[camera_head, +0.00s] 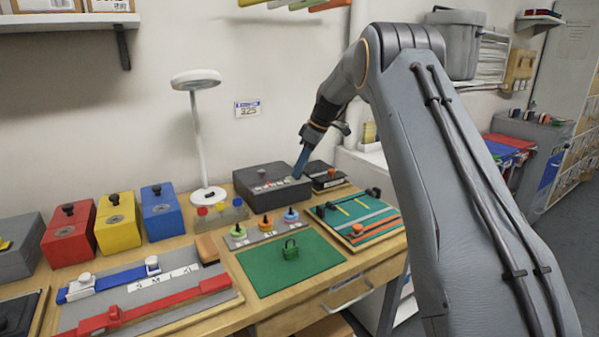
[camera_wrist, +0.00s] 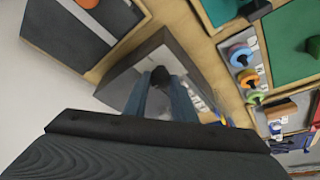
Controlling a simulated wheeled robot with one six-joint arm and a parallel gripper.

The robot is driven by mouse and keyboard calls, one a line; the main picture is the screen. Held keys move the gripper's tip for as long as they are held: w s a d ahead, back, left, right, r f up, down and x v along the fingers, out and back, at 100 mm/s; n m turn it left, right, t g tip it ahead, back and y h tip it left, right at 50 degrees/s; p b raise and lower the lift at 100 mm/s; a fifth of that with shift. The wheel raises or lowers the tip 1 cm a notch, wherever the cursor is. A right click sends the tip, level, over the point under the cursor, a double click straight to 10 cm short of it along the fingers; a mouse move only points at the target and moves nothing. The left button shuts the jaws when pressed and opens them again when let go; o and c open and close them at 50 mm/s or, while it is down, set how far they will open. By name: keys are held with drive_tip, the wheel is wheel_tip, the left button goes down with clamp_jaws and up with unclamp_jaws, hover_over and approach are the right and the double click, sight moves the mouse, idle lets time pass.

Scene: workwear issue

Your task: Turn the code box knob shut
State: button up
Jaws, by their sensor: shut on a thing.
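The code box (camera_head: 262,172) is a dark grey box with a row of small pale tiles on its top, at the back of the bench. My gripper (camera_head: 297,176) reaches down to the right end of its top with blue fingers. In the wrist view, my gripper (camera_wrist: 161,82) is shut on a dark round knob (camera_wrist: 160,74) on the box's light grey top plate. The fingers stand on either side of the knob and hide part of it. In the head view the knob is hidden behind the fingers. I cannot tell which way it is turned.
A white lamp (camera_head: 197,130) stands left of the code box. Red, yellow and blue knobbed boxes (camera_head: 118,225) are further left. In front are a strip with colored rings (camera_head: 262,232) and a green mat (camera_head: 270,274) with a padlock.

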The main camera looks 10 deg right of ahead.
drive_tip(key=shift+d+n, duration=0.1)
drive_tip(key=shift+n, duration=0.2)
drive_tip(key=shift+c, duration=0.2)
drive_tip(key=o, duration=1.1)
drive_tip(key=shift+c, duration=0.2)
drive_tip(key=b+v, duration=0.1)
drive_tip(key=v, duration=0.6)
drive_tip(key=shift+d+r+b, duration=0.2)
drive_tip(key=shift+r+b, duration=0.15)
